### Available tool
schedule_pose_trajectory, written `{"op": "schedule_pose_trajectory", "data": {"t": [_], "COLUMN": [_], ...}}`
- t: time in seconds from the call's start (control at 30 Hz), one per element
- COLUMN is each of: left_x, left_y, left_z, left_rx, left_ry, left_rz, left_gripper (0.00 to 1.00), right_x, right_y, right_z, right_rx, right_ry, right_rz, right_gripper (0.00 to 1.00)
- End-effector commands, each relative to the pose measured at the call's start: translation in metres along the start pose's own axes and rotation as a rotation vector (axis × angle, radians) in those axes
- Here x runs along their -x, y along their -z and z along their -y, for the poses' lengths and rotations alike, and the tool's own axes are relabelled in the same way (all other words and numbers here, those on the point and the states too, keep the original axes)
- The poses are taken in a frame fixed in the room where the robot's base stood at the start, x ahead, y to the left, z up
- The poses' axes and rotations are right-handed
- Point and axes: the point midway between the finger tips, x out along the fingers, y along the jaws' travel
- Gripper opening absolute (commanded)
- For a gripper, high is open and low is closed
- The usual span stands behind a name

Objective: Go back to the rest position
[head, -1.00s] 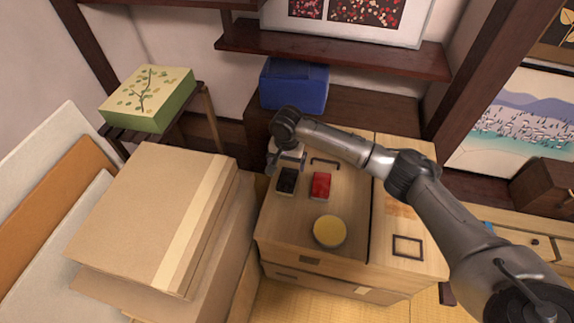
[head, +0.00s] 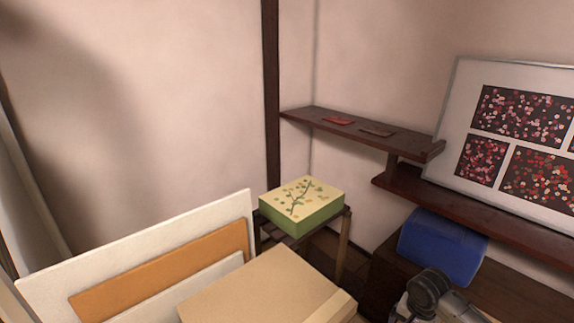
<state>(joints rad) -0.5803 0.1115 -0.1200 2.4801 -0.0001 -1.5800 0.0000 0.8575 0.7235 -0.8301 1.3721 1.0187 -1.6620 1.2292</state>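In the head view, part of my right arm (head: 436,296) shows at the bottom right, in front of the dark low cabinet. Its gripper is cut off below the frame edge, so its fingers are hidden. My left arm and gripper are not in the frame. The wooden chest top with its dark box, red box and yellow round item is out of view.
A green patterned box (head: 302,205) sits on a small dark stand. A cardboard box (head: 265,290) is at the bottom centre, with panels (head: 165,262) leaning at left. A blue box (head: 442,247) stands under dark wall shelves (head: 360,132). A framed picture (head: 455,110) leans at right.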

Motion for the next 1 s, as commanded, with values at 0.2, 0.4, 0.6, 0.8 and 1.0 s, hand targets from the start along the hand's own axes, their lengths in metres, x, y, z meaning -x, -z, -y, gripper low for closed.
{"op": "schedule_pose_trajectory", "data": {"t": [0.2,0.4,0.6,0.8,1.0], "left_x": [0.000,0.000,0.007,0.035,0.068], "left_y": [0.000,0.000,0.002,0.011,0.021], "left_z": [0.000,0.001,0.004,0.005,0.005], "left_rx": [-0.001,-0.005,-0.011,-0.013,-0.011], "left_ry": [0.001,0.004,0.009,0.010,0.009], "left_rz": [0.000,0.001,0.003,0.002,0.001], "left_gripper": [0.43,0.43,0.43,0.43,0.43], "right_x": [0.006,0.077,0.164,0.210,0.217], "right_y": [0.012,0.010,-0.029,-0.094,-0.149], "right_z": [0.003,0.036,0.073,0.072,0.035], "right_rx": [0.443,0.936,1.205,1.281,1.174], "right_ry": [-0.031,-0.073,-0.066,-0.001,0.112], "right_rz": [-0.120,-0.469,-0.819,-1.043,-1.069], "right_gripper": [0.93,0.93,0.93,0.93,0.93]}}
